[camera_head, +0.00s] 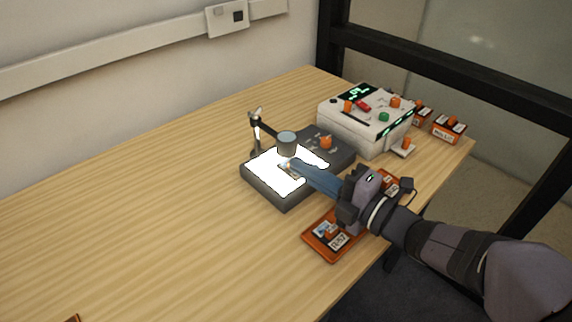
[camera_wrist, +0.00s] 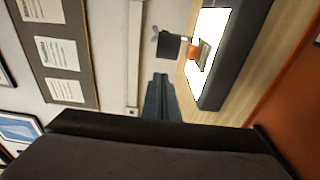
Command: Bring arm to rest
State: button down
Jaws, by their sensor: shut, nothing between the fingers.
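My gripper (camera_head: 293,164) reaches in from the lower right in the head view, its blue-grey fingers pointing left over the lit panel of a dark light box (camera_head: 287,197). In the wrist view the fingers (camera_wrist: 160,78) are together with nothing between them. A small object with an orange part (camera_wrist: 195,52) lies on the lit panel in the wrist view; in the head view the fingertips partly hide it. I cannot tell whether the fingertips touch it.
An orange tray (camera_head: 318,248) with labelled items lies under my arm. A white instrument box (camera_head: 358,132) with knobs stands behind it, with small orange boxes (camera_head: 449,128) at the table's right edge. A post with a grey cylinder (camera_head: 287,141) rises over the light box.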

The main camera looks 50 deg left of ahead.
jog(key=shift+w+d, duration=0.6)
jog(key=shift+d, duration=0.35)
jog(key=shift+w+d, duration=0.55)
jog(key=shift+d, duration=0.4)
jog(key=w+d+r+m+t+h+p, duration=0.2)
jog(key=w+d+m+t+h+p, duration=0.8)
jog(key=w+d+m, duration=0.7)
jog(key=w+d+m+t+h+p, duration=0.25)
jog(key=d+m+p, duration=0.2)
jog(key=d, duration=0.65)
jog(key=s+d+f+m+g+h+p, duration=0.1)
jog(key=s+d+m+g+h+p, duration=0.3)
jog(key=d, duration=0.3)
jog(key=s+d+m+g+h+p, duration=0.1)
jog(key=s+d+m+h+p, duration=0.1)
jog(key=s+d+m, duration=0.4)
jog(key=s+d+m+g+p, duration=0.2)
jog(key=s, duration=0.5)
jog(key=s+d+r+m+g+p, duration=0.1)
jog(key=s+m+g+p, duration=0.1)
jog(key=s, duration=0.5)
jog(key=shift+d+r+m+g, duration=0.15)
jog(key=shift+d+m+g, duration=0.2)
jog(key=shift+m+g, duration=0.5)
